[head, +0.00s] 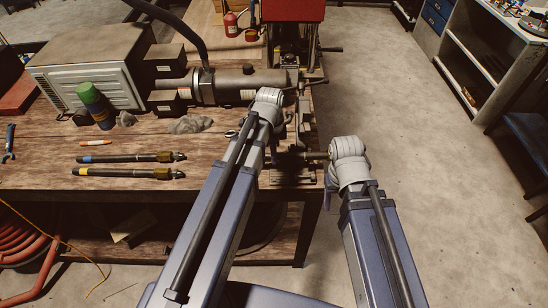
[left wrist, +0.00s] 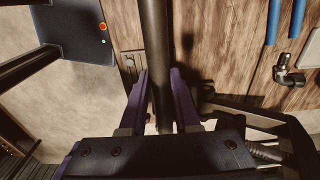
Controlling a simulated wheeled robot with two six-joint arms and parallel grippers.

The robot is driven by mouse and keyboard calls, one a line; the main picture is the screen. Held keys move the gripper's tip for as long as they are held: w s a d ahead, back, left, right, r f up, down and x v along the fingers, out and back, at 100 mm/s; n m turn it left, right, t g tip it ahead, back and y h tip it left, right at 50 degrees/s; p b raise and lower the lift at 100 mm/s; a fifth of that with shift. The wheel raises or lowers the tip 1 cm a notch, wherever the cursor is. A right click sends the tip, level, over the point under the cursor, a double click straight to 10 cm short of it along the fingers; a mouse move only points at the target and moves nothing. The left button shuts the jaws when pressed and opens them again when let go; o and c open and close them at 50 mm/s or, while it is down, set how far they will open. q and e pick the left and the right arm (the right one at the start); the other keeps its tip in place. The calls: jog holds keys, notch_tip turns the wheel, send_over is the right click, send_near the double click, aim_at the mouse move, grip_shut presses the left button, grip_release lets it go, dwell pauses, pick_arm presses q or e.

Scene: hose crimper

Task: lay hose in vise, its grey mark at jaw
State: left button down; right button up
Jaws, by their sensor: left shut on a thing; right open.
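My left gripper (left wrist: 160,78) is shut on a dark hose (left wrist: 155,30), which runs between its purple fingers in the left wrist view. In the head view my left wrist hides most of that gripper and hose, and the grey mark cannot be made out. The dark vise (head: 292,176) is at the bench's front right corner, partly behind my left arm. My right gripper (head: 322,156) is open beside the vise, on its right, with its fingers hard to see. Whether the held hose touches the jaw cannot be told.
Two dark hoses, one with a blue band (head: 125,158) and one with a yellow band (head: 125,173), lie on the bench (head: 40,175). A marker (head: 95,143), a green can (head: 95,105) and the crimper cylinder (head: 235,85) are behind.

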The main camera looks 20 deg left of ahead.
pick_arm(q)
jog(key=shift+w+a+f+b, duration=0.25)
jog(key=shift+w+f+b, duration=0.3)
jog(key=shift+w+f, duration=0.25)
jog(key=shift+f+b, duration=0.5)
jog(key=shift+b, duration=0.05)
jog(key=shift+f, duration=0.15)
jog(key=c, duration=0.6)
grip_release()
jog(key=shift+o, duration=0.2)
notch_tip(320, 180, up, 8)
jog(key=p, duration=0.7)
jog(key=shift+a, duration=0.15)
jog(key=shift+f, duration=0.1)
